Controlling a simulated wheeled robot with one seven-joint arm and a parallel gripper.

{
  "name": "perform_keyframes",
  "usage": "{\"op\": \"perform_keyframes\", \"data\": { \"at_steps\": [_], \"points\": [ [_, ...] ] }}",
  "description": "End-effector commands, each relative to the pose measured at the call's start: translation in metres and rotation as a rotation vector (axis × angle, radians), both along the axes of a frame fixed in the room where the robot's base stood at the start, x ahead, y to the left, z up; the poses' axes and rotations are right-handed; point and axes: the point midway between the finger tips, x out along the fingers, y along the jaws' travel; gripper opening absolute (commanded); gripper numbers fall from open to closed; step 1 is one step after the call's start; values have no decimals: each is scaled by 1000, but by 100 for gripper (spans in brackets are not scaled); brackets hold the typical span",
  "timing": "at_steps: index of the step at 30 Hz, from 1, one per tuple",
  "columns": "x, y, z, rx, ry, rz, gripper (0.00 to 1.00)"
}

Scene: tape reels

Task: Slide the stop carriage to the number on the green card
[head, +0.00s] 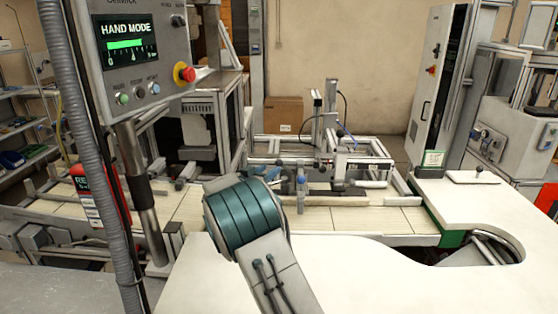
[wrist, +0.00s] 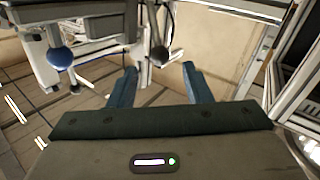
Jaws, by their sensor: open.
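A small card with a green border (head: 433,158) stands at the right end of the conveyor in the head view; its number is too small to read. In the wrist view my gripper (wrist: 159,70) is open, with its two blue fingers apart and nothing visible held. A dark ball knob (wrist: 158,55) on a rod shows beyond and between the fingertips. A blue ball knob (wrist: 60,57) hangs farther left. I cannot tell for sure which part is the stop carriage. In the head view my arm hides part of the gripper area.
A metal frame (head: 375,163) stands across the conveyor (head: 390,219) at the middle. A control panel (head: 140,50) reading HAND MODE hangs at upper left on a post. A pale worktop (head: 370,275) fills the right foreground. A cardboard box (head: 284,113) sits behind.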

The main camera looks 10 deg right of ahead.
Motion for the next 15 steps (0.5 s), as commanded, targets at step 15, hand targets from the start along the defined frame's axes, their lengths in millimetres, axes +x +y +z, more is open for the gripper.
{"op": "perform_keyframes", "data": {
  "at_steps": [15],
  "points": [
    [47,-47,0,1,2,0,45]
  ]
}}
